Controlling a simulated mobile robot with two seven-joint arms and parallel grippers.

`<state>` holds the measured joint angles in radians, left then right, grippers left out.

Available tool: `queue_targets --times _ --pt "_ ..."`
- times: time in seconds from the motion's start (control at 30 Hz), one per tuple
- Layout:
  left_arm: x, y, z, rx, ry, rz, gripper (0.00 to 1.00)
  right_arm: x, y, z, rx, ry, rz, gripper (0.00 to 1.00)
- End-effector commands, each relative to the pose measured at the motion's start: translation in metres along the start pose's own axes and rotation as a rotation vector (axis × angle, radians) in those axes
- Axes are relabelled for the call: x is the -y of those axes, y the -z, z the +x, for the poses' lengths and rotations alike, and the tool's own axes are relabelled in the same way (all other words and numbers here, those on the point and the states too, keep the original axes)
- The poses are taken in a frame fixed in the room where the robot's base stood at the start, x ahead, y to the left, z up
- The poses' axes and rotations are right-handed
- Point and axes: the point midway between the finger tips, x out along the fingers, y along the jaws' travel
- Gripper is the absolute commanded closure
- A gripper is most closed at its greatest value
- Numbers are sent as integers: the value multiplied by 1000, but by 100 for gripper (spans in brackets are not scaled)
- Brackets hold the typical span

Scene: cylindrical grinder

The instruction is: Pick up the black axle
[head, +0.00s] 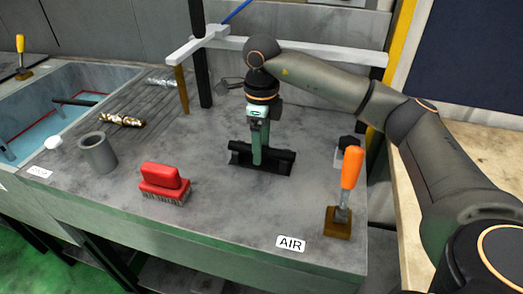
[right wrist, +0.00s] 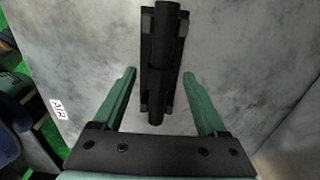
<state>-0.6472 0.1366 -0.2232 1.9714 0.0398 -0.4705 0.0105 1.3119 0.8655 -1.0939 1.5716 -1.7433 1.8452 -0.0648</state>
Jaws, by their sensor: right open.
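In the right wrist view the axle (right wrist: 168,45) runs up and down the picture, resting on a dark holder (right wrist: 148,30). My right gripper (head: 261,160) is over the middle of the axle, pointing down, with green fingers. In the right wrist view the right gripper (right wrist: 158,88) is open, one finger on each side of the axle, with clear gaps between. The right fingers hide part of the axle in the head view. My left gripper is not in view.
An orange-handled tool (head: 350,168) stands to the right near the front edge. A white rail (head: 290,51) crosses behind.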

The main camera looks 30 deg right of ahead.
Motion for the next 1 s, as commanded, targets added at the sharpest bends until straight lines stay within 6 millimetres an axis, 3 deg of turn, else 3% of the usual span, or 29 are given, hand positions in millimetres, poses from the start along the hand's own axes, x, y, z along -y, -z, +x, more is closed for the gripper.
queue_targets --times 0.27,0.9,1.0 --pt "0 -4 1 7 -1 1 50 0 0 3 0 1 0 26" --pt "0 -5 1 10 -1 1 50 0 0 3 0 1 0 98" --pt "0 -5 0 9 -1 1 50 0 0 3 0 1 0 100"
